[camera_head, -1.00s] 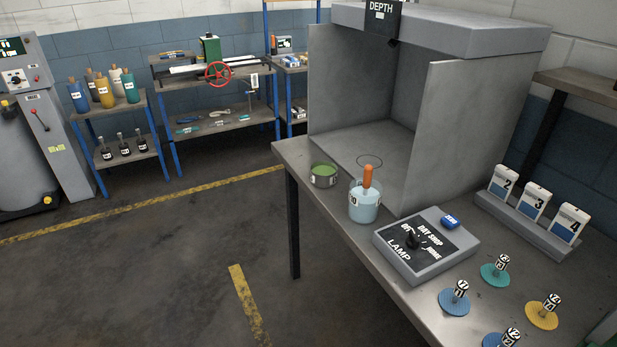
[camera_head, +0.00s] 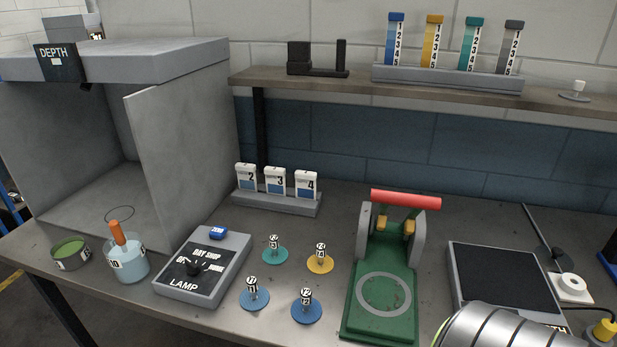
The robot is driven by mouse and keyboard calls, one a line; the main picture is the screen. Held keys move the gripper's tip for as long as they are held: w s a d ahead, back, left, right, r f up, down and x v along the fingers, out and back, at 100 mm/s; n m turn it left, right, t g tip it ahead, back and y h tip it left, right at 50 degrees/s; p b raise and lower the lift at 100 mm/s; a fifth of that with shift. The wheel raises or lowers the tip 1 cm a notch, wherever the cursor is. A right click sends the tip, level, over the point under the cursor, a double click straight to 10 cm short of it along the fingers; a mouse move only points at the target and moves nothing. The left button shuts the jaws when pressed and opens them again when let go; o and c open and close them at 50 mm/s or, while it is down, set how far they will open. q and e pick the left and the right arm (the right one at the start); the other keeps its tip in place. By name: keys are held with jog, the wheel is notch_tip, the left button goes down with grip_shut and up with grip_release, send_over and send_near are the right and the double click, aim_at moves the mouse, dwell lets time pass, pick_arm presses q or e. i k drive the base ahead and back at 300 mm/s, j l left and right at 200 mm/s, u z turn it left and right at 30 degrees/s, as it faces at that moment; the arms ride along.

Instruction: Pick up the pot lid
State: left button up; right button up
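A small flat grey disc with a pale knob (camera_head: 574,91) sits on the raised shelf at the far right; it looks like a lid, but I cannot tell for sure that it is the pot lid. A small open metal pot with green contents (camera_head: 71,254) stands on the table at the left, next to a beaker of pale blue liquid (camera_head: 128,264) with an orange-handled tool in it. Neither of my grippers is in view.
The raised shelf (camera_head: 300,87) carries a rack of coloured strips (camera_head: 445,78). On the table are a lamp control box (camera_head: 200,268), several knobbed discs, a green press (camera_head: 380,300) with a red handle and a dark-topped plate (camera_head: 502,275). A ribbed metal cylinder (camera_head: 500,330) shows at the bottom right.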

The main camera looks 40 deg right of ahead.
aim_at(546, 260)
jog(key=z, duration=2.95)
jog(key=u, duration=2.95)
jog(key=k+l, duration=0.15)
jog(key=k, duration=0.25)
jog(key=k+l+z, duration=0.1)
jog(key=k, duration=0.3)
jog(key=k+l, duration=0.15)
jog(key=k, duration=0.25)
jog(key=k+l+z, duration=0.1)
jog(key=k, duration=0.35)
jog(key=l, duration=0.05)
